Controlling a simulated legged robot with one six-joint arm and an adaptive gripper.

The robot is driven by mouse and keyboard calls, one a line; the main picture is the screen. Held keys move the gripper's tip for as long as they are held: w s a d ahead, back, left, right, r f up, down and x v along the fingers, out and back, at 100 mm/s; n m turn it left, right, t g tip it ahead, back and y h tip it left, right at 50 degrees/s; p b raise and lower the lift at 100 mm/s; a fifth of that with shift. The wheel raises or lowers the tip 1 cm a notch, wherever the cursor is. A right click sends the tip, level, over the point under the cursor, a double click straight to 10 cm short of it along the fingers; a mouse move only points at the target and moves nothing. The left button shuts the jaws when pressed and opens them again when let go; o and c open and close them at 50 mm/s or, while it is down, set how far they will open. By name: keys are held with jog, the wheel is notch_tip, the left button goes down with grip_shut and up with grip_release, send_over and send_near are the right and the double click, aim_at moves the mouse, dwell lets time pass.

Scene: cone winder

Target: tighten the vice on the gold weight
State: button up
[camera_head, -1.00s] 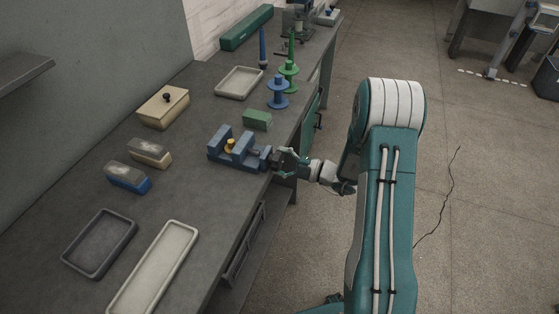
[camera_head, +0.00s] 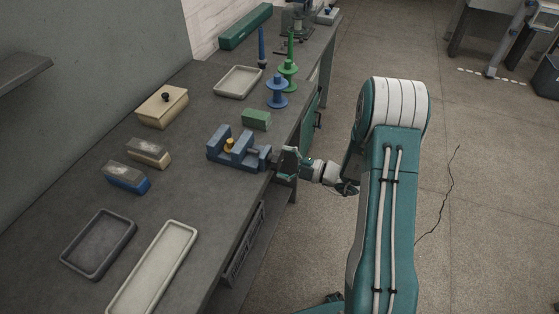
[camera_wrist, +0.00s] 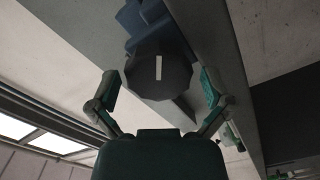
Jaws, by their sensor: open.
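The blue vice (camera_head: 224,146) sits on the bench near its right edge. The gold weight (camera_head: 229,145) is between its jaws, low in the gap; whether both jaws touch it I cannot tell. My gripper (camera_head: 287,163) is at the vice's right end, just past the bench edge. In the wrist view, a dark faceted knob (camera_wrist: 158,80) with a white mark is in front of my gripper (camera_wrist: 160,92). The open fingers are on either side of it, with gaps showing. Part of the vice (camera_wrist: 140,18) shows behind the knob.
A green block (camera_head: 256,120) stands just behind the vice. Blue (camera_head: 277,97) and green (camera_head: 288,78) spools are farther back. Two brushes (camera_head: 148,153), a lidded box (camera_head: 162,106) and trays (camera_head: 152,268) are on the bench. The floor at right is mostly clear.

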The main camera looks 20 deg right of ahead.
jog(key=v, duration=1.1)
jog(key=shift+d+f, duration=0.1)
